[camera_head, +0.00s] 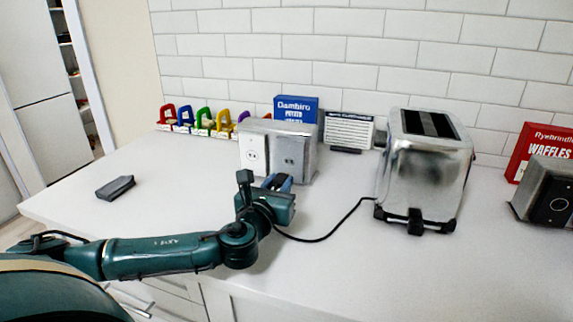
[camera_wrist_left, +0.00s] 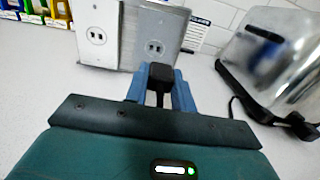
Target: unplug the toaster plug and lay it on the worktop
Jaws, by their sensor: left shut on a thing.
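My left gripper (camera_head: 278,182) is shut on the black toaster plug (camera_wrist_left: 161,74), which shows between its blue fingers in the left wrist view. The plug is in front of and below the grey outlet plate (camera_wrist_left: 157,36). Both that plate's socket and the socket of the white plate (camera_wrist_left: 97,30) show uncovered. The gap from plug to plate is hard to judge. The outlet box (camera_head: 270,150) stands on the white worktop (camera_head: 330,265). A black cord (camera_head: 335,226) runs from the gripper to the chrome toaster (camera_head: 425,165). My right gripper is not in view.
A dark grey block (camera_head: 115,188) lies on the left of the worktop. Coloured letter-like stands (camera_head: 203,120), a blue box (camera_head: 296,109) and a printed card (camera_head: 348,131) are at the back. A red waffle box (camera_head: 545,146) and a metal appliance (camera_head: 546,190) stand right. The front middle is clear.

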